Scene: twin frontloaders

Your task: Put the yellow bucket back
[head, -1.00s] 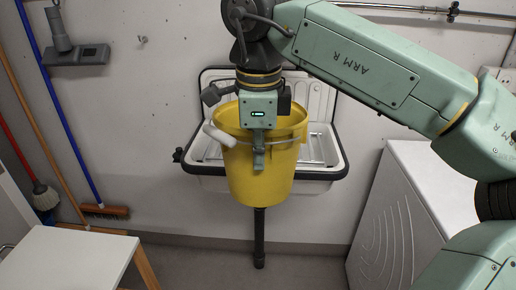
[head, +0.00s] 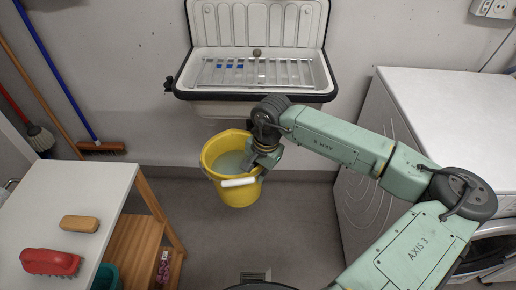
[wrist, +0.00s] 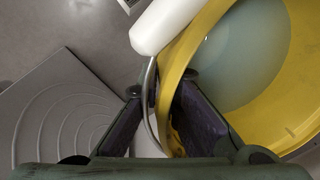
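The yellow bucket (head: 236,192) hangs upright in front of and below the sink in the head view, with bluish-grey liquid inside. Its white handle grip (head: 239,182) lies against the front side on a wire bail. My gripper (head: 262,162) is at the bucket's right rim, with its fingers mostly hidden there. In the wrist view, the yellow wall (wrist: 172,75) and the wire run between the two dark finger pads of my gripper (wrist: 160,110). My gripper is shut on the bucket's rim. I cannot tell how far the bucket's bottom is from the floor.
A white sink (head: 262,95) with a metal grate is on the wall behind. A white table (head: 75,195) with a red brush (head: 50,262) and a wooden brush (head: 80,223) stands left. A white machine (head: 385,170) stands right. Grey floor (head: 300,225) is open between them.

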